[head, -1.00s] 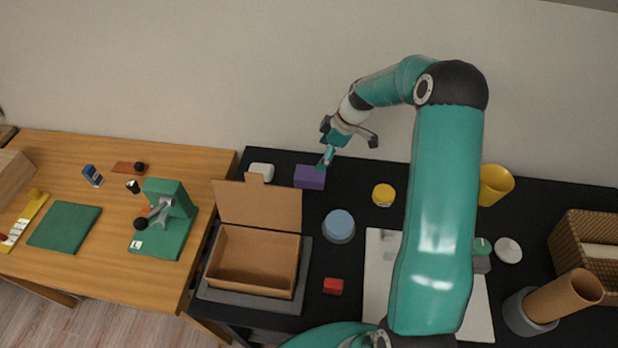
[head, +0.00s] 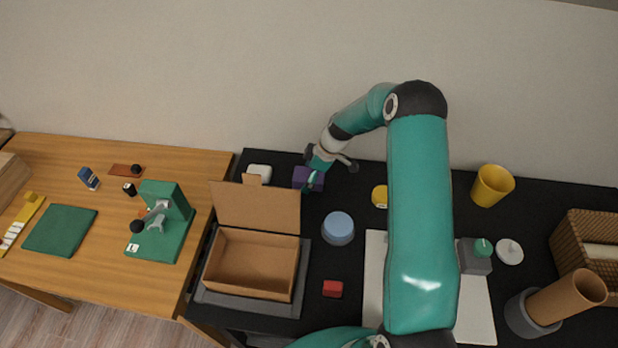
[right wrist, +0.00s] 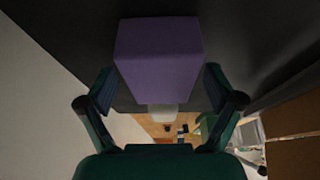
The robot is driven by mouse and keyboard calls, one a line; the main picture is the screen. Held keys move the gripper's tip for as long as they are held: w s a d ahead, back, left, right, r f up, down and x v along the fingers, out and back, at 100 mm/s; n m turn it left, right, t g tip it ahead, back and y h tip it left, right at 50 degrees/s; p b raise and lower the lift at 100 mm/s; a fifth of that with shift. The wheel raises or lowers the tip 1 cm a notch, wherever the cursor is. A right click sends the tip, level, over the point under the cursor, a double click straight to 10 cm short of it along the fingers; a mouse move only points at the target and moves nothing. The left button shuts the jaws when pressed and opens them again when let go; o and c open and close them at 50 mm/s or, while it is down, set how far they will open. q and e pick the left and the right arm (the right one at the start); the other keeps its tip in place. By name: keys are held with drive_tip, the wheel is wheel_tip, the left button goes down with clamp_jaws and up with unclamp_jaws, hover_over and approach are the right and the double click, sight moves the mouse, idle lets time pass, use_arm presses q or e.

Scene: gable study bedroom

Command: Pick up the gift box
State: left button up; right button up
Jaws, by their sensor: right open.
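The gift box, a small purple block (head: 300,177), sits near the back edge of the black table (head: 350,205), right of a white object. My right gripper (head: 312,181) is over it and partly hides it in the head view. In the right wrist view the purple box (right wrist: 158,60) fills the space between my two open fingers (right wrist: 158,88). A gap shows on each side, so the fingers do not appear to touch it. My left gripper is not in view.
An open cardboard box (head: 252,262) stands in front of the gift box. A white object (head: 260,171), a blue-grey round thing (head: 338,227) and a yellow round thing (head: 380,196) are nearby. The wall (head: 200,80) rises behind.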

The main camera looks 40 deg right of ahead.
drive_tip(key=c, duration=1.3)
drive_tip(key=shift+c, duration=0.2)
drive_tip(key=shift+r, duration=0.2)
